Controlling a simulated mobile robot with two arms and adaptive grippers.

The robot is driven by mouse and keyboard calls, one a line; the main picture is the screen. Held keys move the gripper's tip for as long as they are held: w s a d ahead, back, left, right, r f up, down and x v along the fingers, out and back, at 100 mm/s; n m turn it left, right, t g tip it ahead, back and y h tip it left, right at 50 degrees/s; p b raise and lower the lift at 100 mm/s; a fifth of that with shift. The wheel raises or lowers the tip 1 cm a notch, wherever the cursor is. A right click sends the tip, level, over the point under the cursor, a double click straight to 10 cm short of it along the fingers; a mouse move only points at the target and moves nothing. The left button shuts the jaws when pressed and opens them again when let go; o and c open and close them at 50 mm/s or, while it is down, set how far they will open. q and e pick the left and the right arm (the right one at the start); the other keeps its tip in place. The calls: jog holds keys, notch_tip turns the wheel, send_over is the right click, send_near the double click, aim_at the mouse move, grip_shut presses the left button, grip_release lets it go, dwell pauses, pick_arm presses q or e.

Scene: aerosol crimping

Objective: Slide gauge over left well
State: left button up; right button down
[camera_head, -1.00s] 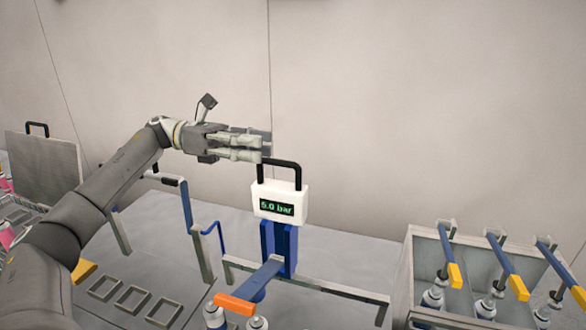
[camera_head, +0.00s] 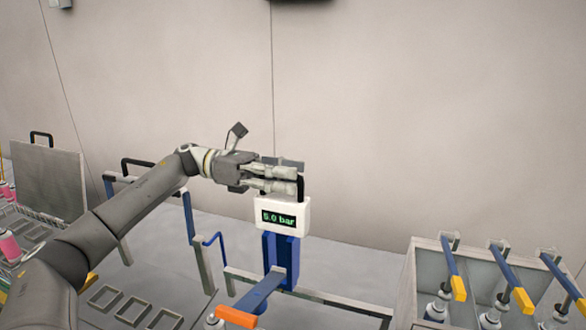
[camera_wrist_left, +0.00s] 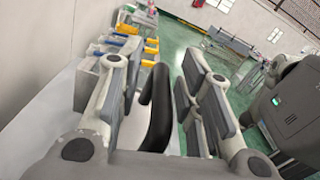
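The gauge (camera_head: 283,215) is a white box reading "5.0 bar" with a black handle on top. It sits on a blue carriage (camera_head: 282,250) at a grey rail (camera_head: 330,297). My left gripper (camera_head: 290,179) is at the handle, its fingers hiding part of it in the head view. In the left wrist view, the black handle (camera_wrist_left: 158,108) stands between the open fingers, with a gap visible on its left side. A can (camera_head: 214,321) shows partly at the bottom edge, near the lever. I cannot make out the left well. My right gripper is not in view.
A blue lever with an orange end (camera_head: 237,317) juts forward below the gauge. A grey crate (camera_head: 416,290) with several cans and blue-yellow levers stands at right. Blue posts (camera_head: 189,215) and empty square frames (camera_head: 133,309) are at left. A wall is behind.

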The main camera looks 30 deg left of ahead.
pick_arm(q)
jog(key=shift+w+d, duration=0.15)
jog(key=shift+d, duration=0.45)
jog(key=shift+w, duration=0.1)
grip_shut()
jog(key=shift+f, duration=0.1)
